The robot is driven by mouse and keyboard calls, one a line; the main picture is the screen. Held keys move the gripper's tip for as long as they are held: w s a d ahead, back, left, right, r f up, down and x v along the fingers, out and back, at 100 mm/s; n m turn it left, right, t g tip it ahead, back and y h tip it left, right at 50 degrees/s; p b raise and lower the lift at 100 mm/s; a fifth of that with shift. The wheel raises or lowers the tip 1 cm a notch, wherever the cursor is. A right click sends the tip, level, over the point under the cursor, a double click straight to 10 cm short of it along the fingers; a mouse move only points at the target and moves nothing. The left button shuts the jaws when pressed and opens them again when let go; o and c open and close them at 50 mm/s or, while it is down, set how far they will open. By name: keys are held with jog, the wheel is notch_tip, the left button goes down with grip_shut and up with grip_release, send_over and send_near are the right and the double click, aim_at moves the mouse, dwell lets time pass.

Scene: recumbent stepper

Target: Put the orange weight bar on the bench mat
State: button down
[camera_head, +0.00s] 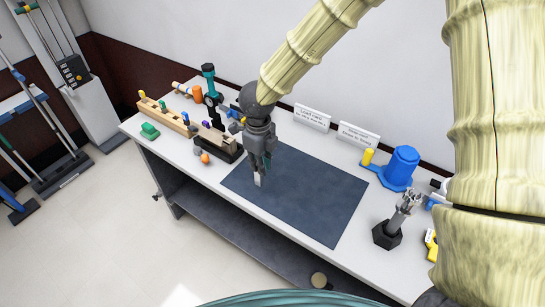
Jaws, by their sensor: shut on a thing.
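My gripper (259,172) points down over the left part of the dark bench mat (315,205). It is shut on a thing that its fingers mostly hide. A small pale piece (257,180) shows at the fingertips, and I cannot tell whether it belongs to the held thing or to a finger. No orange shows at the jaws. An orange cylinder (197,93) is at the back left of the bench, by a wooden rack. I cannot tell if it is the weight bar. I cannot tell whether the fingertips touch the mat.
The wooden rack (165,113) with coloured pegs stands left, near a black-and-teal tool (210,90). Two signs (312,117) stand behind the mat. A blue cylinder (401,168) and a black hexagonal holder (386,235) stand right.

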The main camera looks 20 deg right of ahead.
jog(key=w+d+f+p, duration=0.3)
jog(key=d+f, duration=0.1)
jog(key=shift+w+d, duration=0.3)
dwell(0.3)
jog(key=shift+f, duration=0.1)
jog(key=shift+f, duration=0.1)
jog(key=c, duration=1.5)
grip_release()
jog(key=shift+o, duration=0.2)
notch_tip(320, 180, up, 12)
jog(key=b, duration=0.3)
jog(key=shift+r, duration=0.2)
